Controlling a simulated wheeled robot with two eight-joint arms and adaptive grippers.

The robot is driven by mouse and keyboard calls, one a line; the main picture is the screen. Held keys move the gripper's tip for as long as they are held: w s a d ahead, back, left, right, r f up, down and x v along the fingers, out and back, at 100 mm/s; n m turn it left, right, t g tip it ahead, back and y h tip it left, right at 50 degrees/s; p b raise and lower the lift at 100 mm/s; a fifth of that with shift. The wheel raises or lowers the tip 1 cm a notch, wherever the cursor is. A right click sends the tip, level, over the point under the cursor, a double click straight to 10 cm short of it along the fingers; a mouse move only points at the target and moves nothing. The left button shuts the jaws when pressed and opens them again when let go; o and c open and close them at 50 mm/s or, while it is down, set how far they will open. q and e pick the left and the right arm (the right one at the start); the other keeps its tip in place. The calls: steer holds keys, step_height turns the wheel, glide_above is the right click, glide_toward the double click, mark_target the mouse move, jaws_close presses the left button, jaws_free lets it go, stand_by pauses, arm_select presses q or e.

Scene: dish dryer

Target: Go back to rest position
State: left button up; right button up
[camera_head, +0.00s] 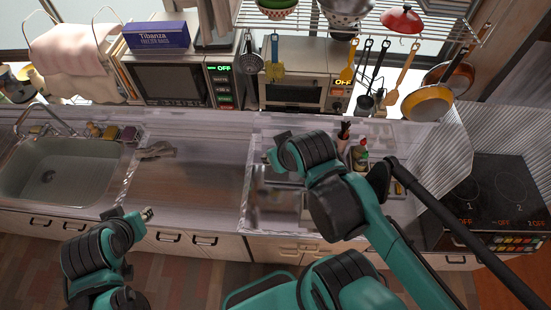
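My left gripper (147,213) is at the lower left, in front of the counter's front edge near the sink. It is small in view and I cannot tell whether it is open or shut. My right gripper (276,150) is above the counter right of the middle, at the end of my raised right arm. It points left, and its fingers are too unclear to tell whether they are open or shut. I see nothing held in either gripper.
A sink (50,172) is at the left and a stove (495,192) at the right. A microwave (170,80) and a toaster oven (298,77) stand behind. Utensils and a yellow pan (428,103) hang under a rack. Bottles (359,153) stand beyond my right arm. The middle counter (188,190) is mostly clear.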

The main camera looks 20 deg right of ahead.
steer(key=shift+s+a+f, duration=0.2)
steer(key=shift+s+f, duration=0.1)
steer(key=shift+f, duration=0.15)
steer(key=shift+s+a+f, duration=0.2)
steer(key=shift+s+f, duration=0.05)
steer(key=shift+f, duration=0.2)
step_height(320, 180, down, 30)
steer(key=b, duration=2.9)
steer(key=shift+r+b, duration=0.2)
steer(key=shift+b, duration=0.1)
